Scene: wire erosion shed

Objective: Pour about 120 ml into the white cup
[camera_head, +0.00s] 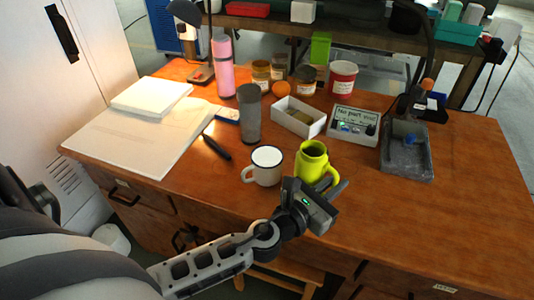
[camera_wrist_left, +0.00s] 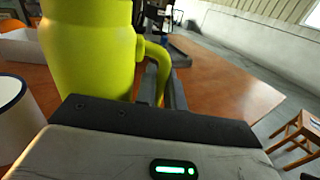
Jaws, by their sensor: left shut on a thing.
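The white cup (camera_head: 262,176) has a dark rim and stands upright on the wooden desk, its handle to the left. It shows partly at the left edge of the left wrist view (camera_wrist_left: 17,122). The yellow-green jug (camera_head: 311,166) is upright just right of the cup, apart from it. My left gripper (camera_head: 335,190) is shut on the jug's handle, at its right side. The jug fills the upper left of the left wrist view (camera_wrist_left: 88,50). I cannot tell whether the jug touches the desk, nor see liquid in it or the cup. My right gripper is out of view.
A grey tumbler (camera_head: 249,115) stands behind the cup, and an open white box (camera_head: 291,125) behind the jug. A sign box (camera_head: 353,126) and grey tray (camera_head: 407,165) are to the right. Papers (camera_head: 140,135) lie left. The desk's front right (camera_head: 430,230) is clear.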

